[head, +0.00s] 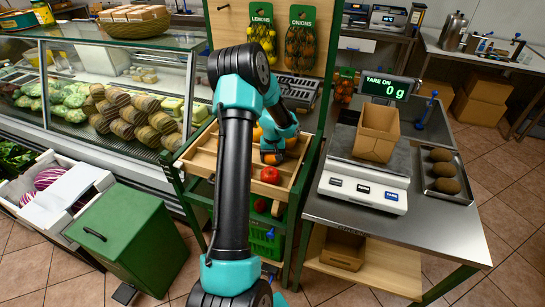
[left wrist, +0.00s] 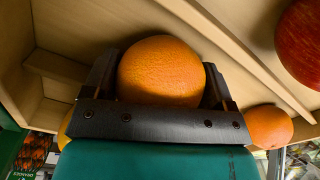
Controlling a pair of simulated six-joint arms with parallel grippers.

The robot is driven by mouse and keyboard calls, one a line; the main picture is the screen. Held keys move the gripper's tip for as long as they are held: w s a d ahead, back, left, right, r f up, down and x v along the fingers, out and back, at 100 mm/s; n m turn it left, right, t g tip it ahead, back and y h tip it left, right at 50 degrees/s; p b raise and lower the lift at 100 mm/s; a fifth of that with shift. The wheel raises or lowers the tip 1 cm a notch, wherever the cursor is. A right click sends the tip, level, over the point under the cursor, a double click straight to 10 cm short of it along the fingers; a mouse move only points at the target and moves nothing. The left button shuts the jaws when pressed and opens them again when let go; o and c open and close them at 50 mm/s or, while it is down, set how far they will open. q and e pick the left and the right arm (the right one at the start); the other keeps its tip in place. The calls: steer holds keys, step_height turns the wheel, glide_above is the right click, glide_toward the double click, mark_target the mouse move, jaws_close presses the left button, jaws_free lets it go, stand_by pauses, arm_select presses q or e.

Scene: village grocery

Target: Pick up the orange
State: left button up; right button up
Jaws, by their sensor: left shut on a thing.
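An orange (left wrist: 160,68) sits between the two fingers of my left gripper in the left wrist view, and the fingers press on its sides. In the head view my left gripper (head: 272,156) is low in the wooden display tray (head: 202,152), and my own arm hides much of it. A second orange (left wrist: 268,127) lies to the right of the gripper in the left wrist view. I cannot tell whether the held orange is lifted off the tray. My right gripper is not in view.
A red round fruit (head: 270,175) lies near the tray's front. Wooden dividers (left wrist: 225,45) run beside the gripper. To the right stand a scale (head: 365,185) with a cardboard box (head: 377,133) on it and a tray of brown fruit (head: 445,190). A glass counter (head: 130,60) is at left.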

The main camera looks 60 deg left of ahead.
arm_select(q)
step_height(320, 180, up, 10)
steer(key=shift+r, duration=0.1)
stand_by(0.6)
stand_by(0.4)
